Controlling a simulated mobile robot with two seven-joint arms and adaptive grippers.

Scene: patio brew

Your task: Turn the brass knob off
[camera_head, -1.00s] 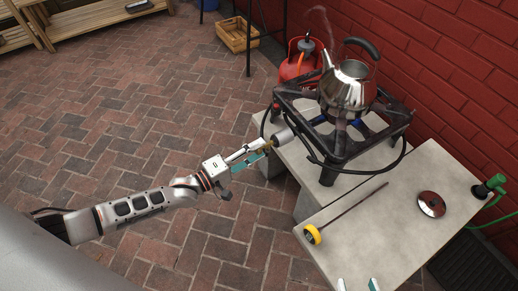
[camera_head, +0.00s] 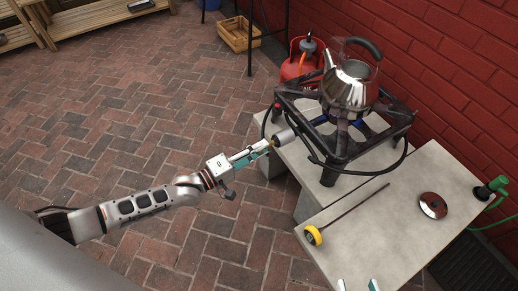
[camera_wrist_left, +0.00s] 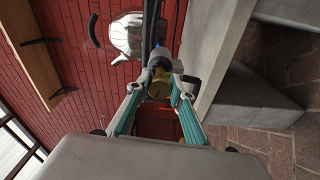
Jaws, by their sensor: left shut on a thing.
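The brass knob (camera_wrist_left: 158,86) sits at the end of a grey cylinder in the left wrist view. In the head view only a small bit of the knob (camera_head: 272,143) shows. My left gripper (camera_head: 268,146) is shut on the knob, with a teal finger on each side of it in the left wrist view (camera_wrist_left: 158,88). The knob's exact turn angle cannot be read. The black burner stand (camera_head: 345,150) shows bluish spots under the kettle. My right gripper (camera_head: 357,285) shows only two separated fingertips at the bottom edge, open and empty.
A steel kettle (camera_head: 349,92) stands on the burner. A black hose loops around the stand. A yellow-ended rod (camera_head: 313,235) and a red-and-silver disc (camera_head: 433,205) lie on the concrete slab (camera_head: 385,230). A red gas bottle (camera_head: 297,66) stands behind.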

